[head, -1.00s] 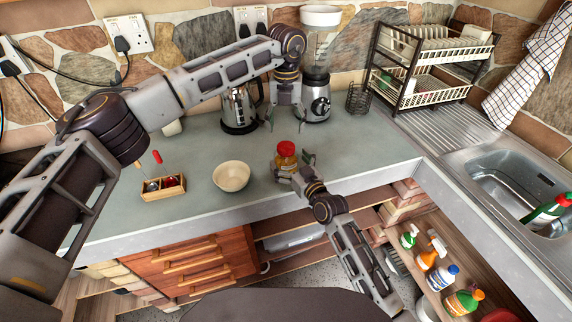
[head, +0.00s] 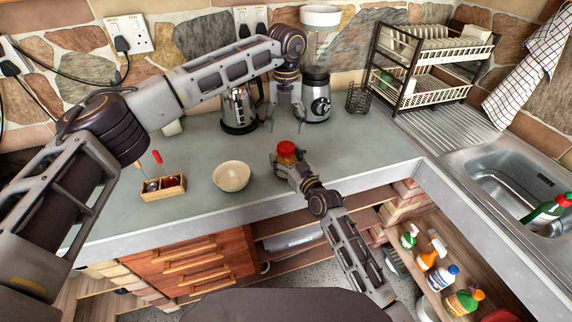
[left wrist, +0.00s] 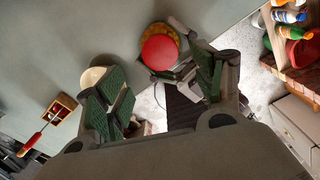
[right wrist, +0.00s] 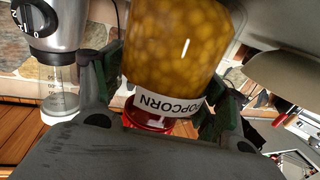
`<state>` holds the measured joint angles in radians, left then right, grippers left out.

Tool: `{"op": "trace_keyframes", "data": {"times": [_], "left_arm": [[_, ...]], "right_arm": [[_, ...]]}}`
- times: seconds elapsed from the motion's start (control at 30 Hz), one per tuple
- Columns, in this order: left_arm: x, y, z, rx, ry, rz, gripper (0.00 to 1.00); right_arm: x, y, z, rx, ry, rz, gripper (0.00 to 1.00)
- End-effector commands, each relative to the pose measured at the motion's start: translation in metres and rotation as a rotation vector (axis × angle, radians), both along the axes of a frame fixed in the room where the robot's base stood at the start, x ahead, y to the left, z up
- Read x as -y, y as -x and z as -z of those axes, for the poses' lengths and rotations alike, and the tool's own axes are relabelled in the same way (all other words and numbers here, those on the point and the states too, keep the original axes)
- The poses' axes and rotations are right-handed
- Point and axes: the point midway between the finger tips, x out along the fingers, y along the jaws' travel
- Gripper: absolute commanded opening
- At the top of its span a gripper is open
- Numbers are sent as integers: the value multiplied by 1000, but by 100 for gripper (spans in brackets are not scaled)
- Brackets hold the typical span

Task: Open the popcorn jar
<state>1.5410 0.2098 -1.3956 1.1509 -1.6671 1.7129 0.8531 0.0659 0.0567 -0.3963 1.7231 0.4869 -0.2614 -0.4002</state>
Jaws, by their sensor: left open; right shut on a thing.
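The popcorn jar (head: 287,160) is upright at the front part of the counter, with a red lid (head: 286,148) on top. My right gripper (head: 291,168) is shut around the jar's body from the front. In the right wrist view the jar (right wrist: 170,45) is between the fingers, its POPCORN label upside down and the red lid (right wrist: 148,115) low in the picture. My left gripper (head: 286,122) is open, empty and above the jar, pointing down. In the left wrist view the red lid (left wrist: 159,52) lies beyond the open fingers, apart from them.
A cream bowl (head: 231,176) and a wooden box (head: 163,188) with small items stand left of the jar. A kettle (head: 239,108) and a blender (head: 317,95) stand behind. A dish rack (head: 435,75) and sink (head: 515,180) are at the right. The counter right of the jar is clear.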

Motion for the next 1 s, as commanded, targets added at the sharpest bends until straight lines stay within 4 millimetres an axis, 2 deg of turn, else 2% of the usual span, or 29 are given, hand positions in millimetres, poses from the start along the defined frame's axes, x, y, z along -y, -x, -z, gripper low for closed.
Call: {"op": "trace_keyframes", "data": {"times": [0.07,0.4,0.7,0.83,1.0], "left_arm": [[0,0,0,0,0,0,69],[0,-1,-3,5,0,0,69],[-8,-9,-24,53,-35,-4,69],[-15,-10,-23,55,-68,2,69],[-15,-9,-20,45,-73,126,69]], "right_arm": [[0,0,0,0,0,0,50],[0,0,0,0,0,0,6],[0,0,0,0,1,0,5],[0,0,0,0,1,0,5],[0,0,0,0,1,0,5]]}}
